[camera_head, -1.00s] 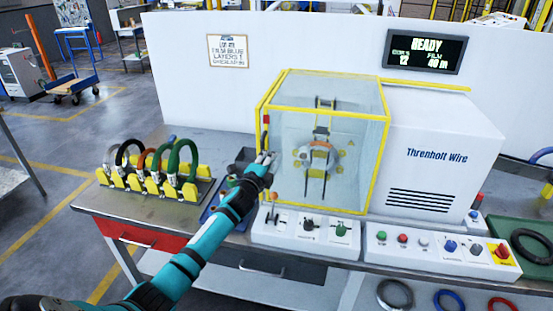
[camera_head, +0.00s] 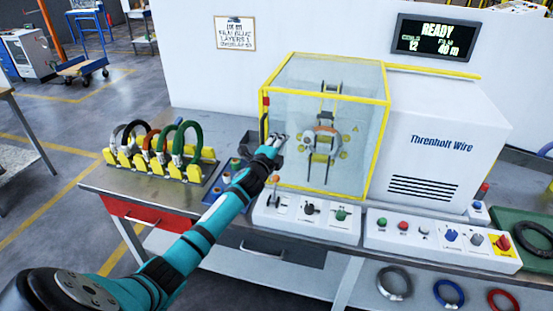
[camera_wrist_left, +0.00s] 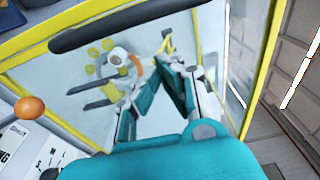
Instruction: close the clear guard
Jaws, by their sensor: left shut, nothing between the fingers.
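The clear guard (camera_head: 372,150) is a see-through box with yellow edges around the wrapping head of the white machine. Its front panel looks down and about flush with the frame; I cannot tell whether it is fully closed. A dark upright handle (camera_head: 264,127) is at its left front edge, and shows as a black bar in the wrist view (camera_wrist_left: 150,22). My left gripper (camera_head: 280,138) is shut and empty, in front of the panel's lower left part, right of the handle. In the wrist view its fingers (camera_wrist_left: 178,72) overlap the panel; contact is unclear. My right gripper is not in view.
A copper-coloured coil (camera_head: 322,140) sits inside the guard. Below are control panels (camera_head: 300,222) with levers and buttons. A yellow rack (camera_head: 150,168) of several coils stands left on the bench. A green tray (camera_head: 520,232) with a dark coil is at right. The display reads READY.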

